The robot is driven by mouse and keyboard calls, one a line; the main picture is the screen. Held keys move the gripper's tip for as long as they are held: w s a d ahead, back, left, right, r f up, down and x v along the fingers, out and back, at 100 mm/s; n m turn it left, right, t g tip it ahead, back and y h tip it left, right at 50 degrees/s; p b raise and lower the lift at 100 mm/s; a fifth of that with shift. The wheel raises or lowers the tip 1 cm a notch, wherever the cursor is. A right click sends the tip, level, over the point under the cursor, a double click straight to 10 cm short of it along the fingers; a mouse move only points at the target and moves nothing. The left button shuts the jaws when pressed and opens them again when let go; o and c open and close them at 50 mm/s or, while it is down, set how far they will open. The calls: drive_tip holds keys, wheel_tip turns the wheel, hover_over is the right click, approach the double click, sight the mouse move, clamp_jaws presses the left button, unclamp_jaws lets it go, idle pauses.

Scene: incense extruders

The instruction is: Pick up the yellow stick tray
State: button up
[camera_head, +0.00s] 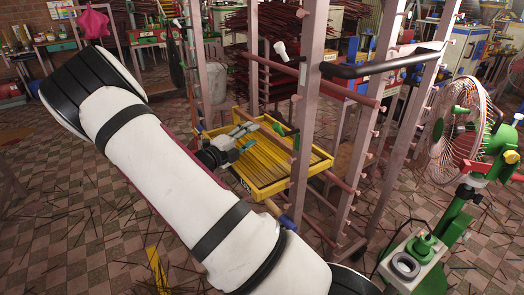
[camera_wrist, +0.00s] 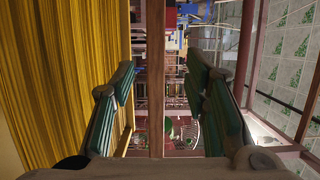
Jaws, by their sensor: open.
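The yellow stick tray (camera_head: 318,166), filled with long yellow sticks, rests tilted on the wooden rack in the middle of the head view. It fills the left of the wrist view, where its edge (camera_wrist: 129,40) runs up the picture. My gripper (camera_head: 243,140) is open at the tray's left side in the head view, with its fingers over the sticks. In the wrist view my gripper (camera_wrist: 160,76) has its left finger in front of the tray edge and its right finger clear of the tray. I cannot tell whether either finger touches it.
The pinkish rack posts (camera_head: 309,110) stand close in front of the tray. A wooden bar (camera_wrist: 156,60) runs between my fingers in the wrist view. A dark handle bar (camera_head: 385,62) crosses the rack. A green fan (camera_head: 462,125) stands at the right. Sticks litter the checkered floor.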

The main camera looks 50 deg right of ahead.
sight(260, 130)
drive_tip(key=shift+w+d+f+b, duration=0.15)
drive_tip(key=shift+d+b, duration=0.25)
drive_tip(key=shift+d, duration=1.35)
drive_tip(key=shift+w+d+f+b, duration=0.1)
drive_tip(key=shift+d+b, duration=0.25)
drive_tip(key=shift+d, duration=1.4)
clamp_jaws()
